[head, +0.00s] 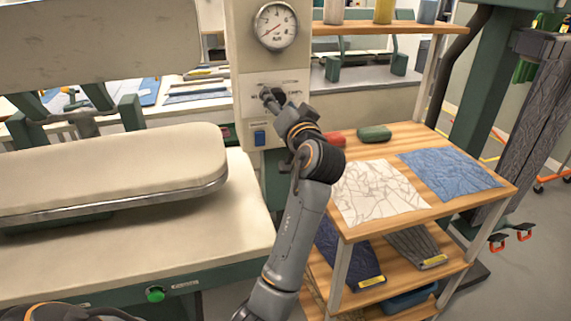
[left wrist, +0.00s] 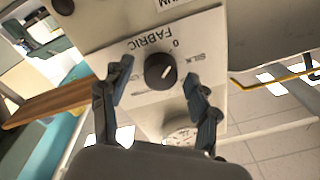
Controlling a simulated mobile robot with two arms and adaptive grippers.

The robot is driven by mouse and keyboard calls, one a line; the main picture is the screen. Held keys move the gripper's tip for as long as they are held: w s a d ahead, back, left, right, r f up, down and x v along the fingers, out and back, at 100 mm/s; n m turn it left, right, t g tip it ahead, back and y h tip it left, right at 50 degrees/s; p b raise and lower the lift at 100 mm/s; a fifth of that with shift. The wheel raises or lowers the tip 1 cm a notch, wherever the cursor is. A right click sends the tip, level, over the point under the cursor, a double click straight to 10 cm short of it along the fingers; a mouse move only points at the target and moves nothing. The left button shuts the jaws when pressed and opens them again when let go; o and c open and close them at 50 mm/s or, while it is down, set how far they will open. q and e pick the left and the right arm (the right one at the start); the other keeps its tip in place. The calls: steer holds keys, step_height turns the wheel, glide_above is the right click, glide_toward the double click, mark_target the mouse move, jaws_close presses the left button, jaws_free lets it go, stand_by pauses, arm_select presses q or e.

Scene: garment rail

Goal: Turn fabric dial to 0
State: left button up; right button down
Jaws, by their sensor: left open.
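The fabric dial (left wrist: 160,71) is a round black knob with a white mark, on a pale panel (left wrist: 205,42) lettered FABRIC, 0 and SILK. The lettering appears upside down in the left wrist view, and the white mark lies off the 0, towards the SILK side. My left gripper (left wrist: 157,76) is open, one finger on each side of the dial, with gaps showing between fingers and knob. In the head view my left gripper (head: 271,97) is at the machine's front panel (head: 292,80) and hides the dial. My right gripper is not in view.
A pressure gauge (head: 275,26) is above the panel and a blue switch (head: 260,137) below it. A padded press (head: 110,175) stands at left. A wooden shelf (head: 445,208) with fabric swatches stands at right.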

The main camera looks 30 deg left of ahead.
arm_select(q)
steer(key=m+p, duration=0.3)
steer(key=p, duration=0.1)
steer(key=m+p, duration=0.4)
steer(key=p, duration=0.1)
steer(key=r+m+t+h+p, duration=0.1)
steer(key=m+p, duration=0.3)
steer(key=shift+s+a, duration=0.1)
steer(key=shift+a, duration=0.05)
steer(key=m+h+p, duration=0.1)
steer(key=m+p, duration=1)
steer(key=p, duration=0.1)
steer(key=shift+p, duration=0.4)
steer(key=f+b+v, duration=0.1)
steer(key=b+v, duration=0.5)
steer(key=v, duration=0.8)
step_height(320, 180, down, 35)
steer(key=n+g+h+b, duration=0.1)
steer(key=g+h+b, duration=0.3)
steer(key=h, duration=0.2)
steer(key=shift+a+b, duration=0.15)
steer(key=shift+b, duration=0.2)
steer(key=shift+r, duration=0.15)
